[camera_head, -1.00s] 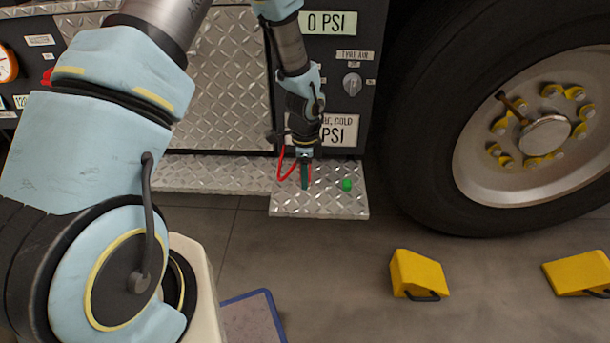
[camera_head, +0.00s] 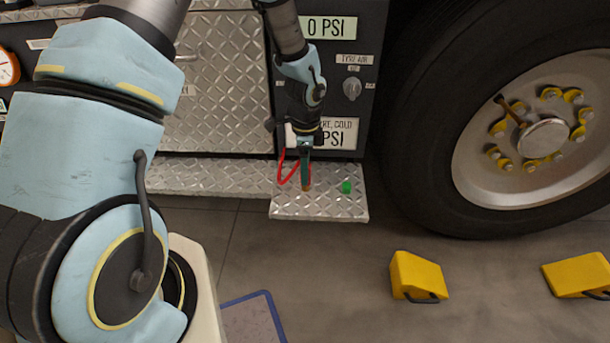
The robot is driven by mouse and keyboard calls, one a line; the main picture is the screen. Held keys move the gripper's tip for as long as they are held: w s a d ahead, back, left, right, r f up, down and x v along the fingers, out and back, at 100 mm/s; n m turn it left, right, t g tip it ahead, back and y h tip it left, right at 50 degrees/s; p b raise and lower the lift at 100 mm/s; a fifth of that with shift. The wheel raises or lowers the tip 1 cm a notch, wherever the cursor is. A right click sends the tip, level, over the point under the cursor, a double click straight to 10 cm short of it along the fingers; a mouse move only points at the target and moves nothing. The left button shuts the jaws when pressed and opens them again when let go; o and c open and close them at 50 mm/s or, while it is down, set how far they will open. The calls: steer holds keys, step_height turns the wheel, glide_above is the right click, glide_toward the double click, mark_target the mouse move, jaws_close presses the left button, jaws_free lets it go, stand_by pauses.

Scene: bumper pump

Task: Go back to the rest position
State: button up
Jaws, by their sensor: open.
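My gripper (camera_head: 306,184) points down just above the diamond-plate step (camera_head: 320,206) of the truck, in front of the dark panel. Its jaws are open. A red line or cable (camera_head: 286,172) loops at its left side; I cannot tell what its end joins. A small green cap-like piece (camera_head: 346,187) lies on the step just right of my gripper, apart from it.
The dark panel carries a "0 PSI" label (camera_head: 327,27) and a knob (camera_head: 352,89). A large tyre (camera_head: 425,150) stands at the right. Yellow chocks (camera_head: 417,276) (camera_head: 577,275) and a blue-edged mat (camera_head: 250,318) lie on the floor.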

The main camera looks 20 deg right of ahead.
step_height(320, 180, up, 6)
steer(key=shift+r+p, duration=0.2)
steer(key=shift+p, duration=0.2)
steer(key=w+a+r+n, duration=0.1)
steer(key=a+r+n, duration=0.45)
steer(key=a, duration=0.35)
steer(key=w+a+r+n, duration=0.1)
steer(key=a+r+n, duration=0.4)
steer(key=a, duration=0.4)
steer(key=s+a+r+n+t, duration=0.1)
steer(key=s+a+r+n, duration=0.15)
steer(key=a+n, duration=0.3)
steer(key=s+a+r+n+t, duration=0.1)
steer(key=s+a+r+n, duration=0.15)
steer(key=a+n, duration=0.35)
step_height(320, 180, up, 21)
steer(key=p, duration=2.1)
steer(key=shift+s+a+p, duration=0.4)
steer(key=shift+s, duration=0.05)
